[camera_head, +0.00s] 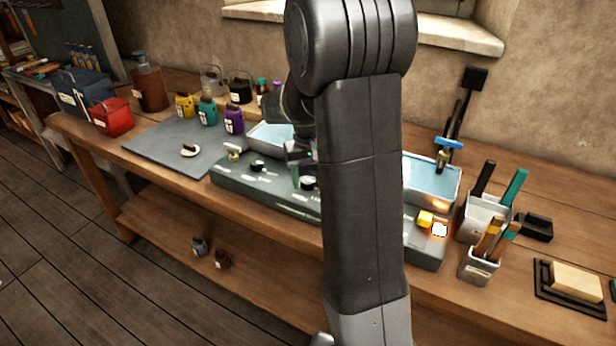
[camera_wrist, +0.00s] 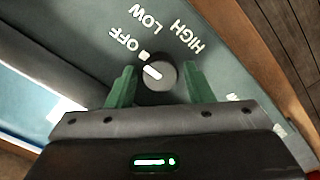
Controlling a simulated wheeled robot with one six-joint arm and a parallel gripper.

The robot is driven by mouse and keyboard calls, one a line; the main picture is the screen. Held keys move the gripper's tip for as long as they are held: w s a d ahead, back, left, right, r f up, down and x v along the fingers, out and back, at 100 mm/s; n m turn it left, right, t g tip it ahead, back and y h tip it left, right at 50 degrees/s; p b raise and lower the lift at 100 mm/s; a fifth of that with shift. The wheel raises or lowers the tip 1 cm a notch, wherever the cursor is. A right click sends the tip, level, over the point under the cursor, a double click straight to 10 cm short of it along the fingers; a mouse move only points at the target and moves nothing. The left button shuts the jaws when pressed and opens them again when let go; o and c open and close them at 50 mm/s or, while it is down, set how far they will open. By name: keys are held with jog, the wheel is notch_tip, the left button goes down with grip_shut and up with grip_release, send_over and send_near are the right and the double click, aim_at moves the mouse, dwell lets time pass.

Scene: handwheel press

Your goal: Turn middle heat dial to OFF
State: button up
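The heat dial (camera_wrist: 160,76) in the wrist view is a dark round knob with a white pointer line. The line points up and left, roughly toward the OFF label (camera_wrist: 127,40). The LOW and HIGH labels lie further round. A small tan mark sits just above the knob. My gripper (camera_wrist: 159,72) is open, its green fingers on either side of the knob, with a visible gap at the right finger; contact at the left is unclear. In the head view, my gripper (camera_head: 297,172) is low over the panel beside a black dial (camera_head: 308,183).
The dark green panel (camera_head: 240,186) has another dial (camera_head: 257,166) at left. Water-filled trays (camera_head: 432,177) stand behind it. A glowing white-orange piece (camera_head: 439,230) is at its right end. Tool cups (camera_head: 482,218) stand further right. A grey mat (camera_head: 160,145) lies left.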

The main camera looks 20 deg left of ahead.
aim_at(308, 180)
jog(key=shift+o, duration=0.4)
notch_tip(308, 180, up, 14)
dwell(0.4)
jog(key=shift+f, duration=0.15)
notch_tip(308, 180, down, 14)
jog(key=shift+r, duration=0.1)
dwell(0.6)
jog(key=shift+r, duration=0.1)
